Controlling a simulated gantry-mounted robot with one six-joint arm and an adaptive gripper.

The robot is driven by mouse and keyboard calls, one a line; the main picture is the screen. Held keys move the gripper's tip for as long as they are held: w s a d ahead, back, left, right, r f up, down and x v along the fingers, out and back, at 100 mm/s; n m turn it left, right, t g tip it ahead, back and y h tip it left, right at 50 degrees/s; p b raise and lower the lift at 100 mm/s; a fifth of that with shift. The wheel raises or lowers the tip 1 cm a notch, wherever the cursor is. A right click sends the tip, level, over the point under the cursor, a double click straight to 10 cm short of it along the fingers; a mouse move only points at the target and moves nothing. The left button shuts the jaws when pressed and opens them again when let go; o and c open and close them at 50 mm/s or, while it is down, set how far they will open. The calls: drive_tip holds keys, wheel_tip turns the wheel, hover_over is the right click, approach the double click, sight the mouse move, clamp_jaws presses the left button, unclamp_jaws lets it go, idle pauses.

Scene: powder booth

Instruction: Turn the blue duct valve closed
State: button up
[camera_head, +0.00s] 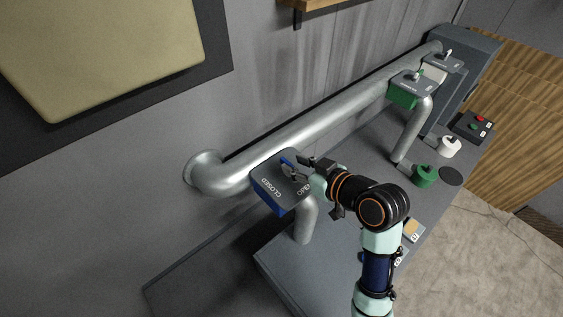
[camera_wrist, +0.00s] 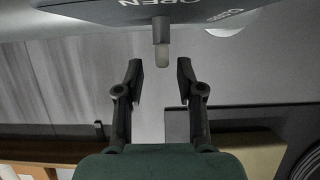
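The blue duct valve (camera_head: 264,198) is a box with blue sides and a dark top marked CLOSED, set on the grey duct; other lettering on its top is partly covered by my gripper. A short blue handle (camera_head: 287,161) shows on its top at the far edge. My gripper (camera_head: 299,169) is over the top, close to the handle. In the wrist view my gripper (camera_wrist: 159,80) is open, with an empty gap. The valve (camera_wrist: 125,12), lettered OPEN, is at the top, and a grey stub with a paler tip (camera_wrist: 162,52) points toward the gap. Contact cannot be told.
A green valve (camera_head: 402,95) and another grey-topped valve (camera_head: 442,63) sit further along the duct (camera_head: 310,125). A green knob (camera_head: 424,176), a white knob (camera_head: 449,146) and a button box (camera_head: 473,126) stand on the grey bench (camera_head: 290,268). A beige panel hangs at upper left.

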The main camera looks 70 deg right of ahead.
sight(287, 162)
drive_tip(key=shift+x, duration=1.85)
drive_tip(key=shift+a, duration=0.15)
clamp_jaws()
